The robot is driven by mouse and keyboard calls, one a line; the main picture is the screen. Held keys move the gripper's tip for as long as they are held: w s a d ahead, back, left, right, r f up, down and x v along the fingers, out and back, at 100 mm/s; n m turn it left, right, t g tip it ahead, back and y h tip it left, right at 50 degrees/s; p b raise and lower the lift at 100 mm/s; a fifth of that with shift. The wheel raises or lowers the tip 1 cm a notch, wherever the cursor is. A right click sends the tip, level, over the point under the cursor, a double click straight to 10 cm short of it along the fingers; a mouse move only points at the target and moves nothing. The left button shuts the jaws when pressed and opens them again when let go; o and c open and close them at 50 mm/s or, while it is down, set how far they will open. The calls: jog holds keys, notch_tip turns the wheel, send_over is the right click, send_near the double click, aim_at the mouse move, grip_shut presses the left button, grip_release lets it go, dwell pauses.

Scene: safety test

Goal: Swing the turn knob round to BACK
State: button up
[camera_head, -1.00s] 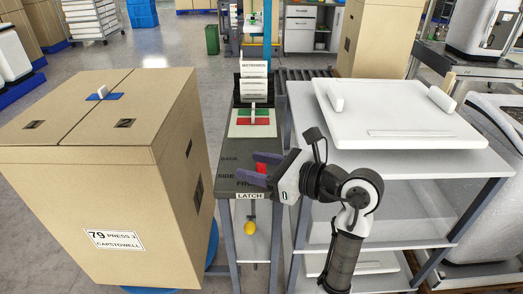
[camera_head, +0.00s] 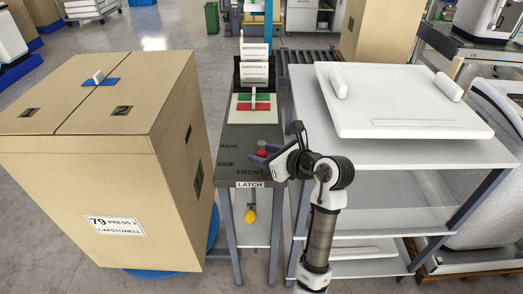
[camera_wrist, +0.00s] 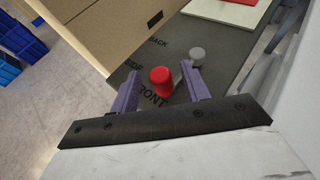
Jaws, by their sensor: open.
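The red knob (camera_wrist: 160,80) stands on the dark latch panel (camera_wrist: 215,78), close beside the word FRONT. A short grey round post (camera_wrist: 197,55) stands farther back and right; any link between the two is partly hidden by my right finger. SIDE and BACK are printed farther up the panel. My gripper (camera_wrist: 161,71) is open, with one purple finger on each side of the red knob; I cannot tell whether either touches it. In the head view the red knob (camera_head: 262,153) shows only in part between the fingers of my gripper (camera_head: 266,155).
A large cardboard box (camera_head: 105,175) stands close left of the latch stand. A white shelf unit (camera_head: 420,155) with a white board on top is at the right. Behind the panel are a green and red plate (camera_head: 240,106) and upright cards. A yellow knob (camera_head: 250,215) hangs below.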

jog(key=shift+x, duration=0.8)
jog(key=shift+c, duration=0.5)
grip_shut()
